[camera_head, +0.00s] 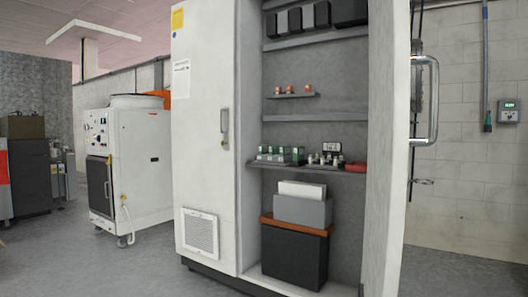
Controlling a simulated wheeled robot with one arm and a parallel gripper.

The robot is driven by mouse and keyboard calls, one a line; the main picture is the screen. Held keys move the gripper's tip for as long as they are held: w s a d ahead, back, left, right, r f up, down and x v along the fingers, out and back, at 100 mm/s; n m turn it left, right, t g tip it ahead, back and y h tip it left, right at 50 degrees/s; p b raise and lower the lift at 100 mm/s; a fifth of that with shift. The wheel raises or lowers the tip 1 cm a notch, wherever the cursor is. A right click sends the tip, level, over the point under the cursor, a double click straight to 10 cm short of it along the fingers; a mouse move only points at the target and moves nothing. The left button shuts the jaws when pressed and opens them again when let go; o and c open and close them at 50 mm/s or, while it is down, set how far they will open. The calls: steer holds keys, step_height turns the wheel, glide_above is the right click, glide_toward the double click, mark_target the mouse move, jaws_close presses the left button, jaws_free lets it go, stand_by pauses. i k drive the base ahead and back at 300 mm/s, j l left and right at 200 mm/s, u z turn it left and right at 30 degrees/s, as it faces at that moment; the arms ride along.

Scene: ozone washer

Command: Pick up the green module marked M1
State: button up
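Several small green-topped modules (281,152) stand in a group on the left part of a middle shelf (262,165) inside an open white cabinet (207,150). A darker green piece (298,155) stands at the right end of that group. They are too small here for me to read any marking, so I cannot tell which one is M1. My gripper is not in view.
Small metallic parts and a red item (355,167) share the shelf. A dark box (293,255) is below. A white wheeled machine (130,165) stands left; floor in front looks clear.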

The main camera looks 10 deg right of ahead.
mark_target(263, 150)
steer(key=i+j+z, duration=0.15)
steer(key=j, duration=0.3)
steer(key=i+j+z, duration=0.15)
steer(key=j, duration=0.3)
steer(key=i+j+z, duration=0.15)
steer(key=j, duration=0.35)
steer(key=i+j+z, duration=0.15)
steer(key=j, duration=0.3)
steer(key=j+z, duration=0.15)
steer(key=j, duration=0.35)
steer(key=i+j, duration=0.35)
steer(key=j+z, duration=0.05)
steer(key=j, duration=0.05)
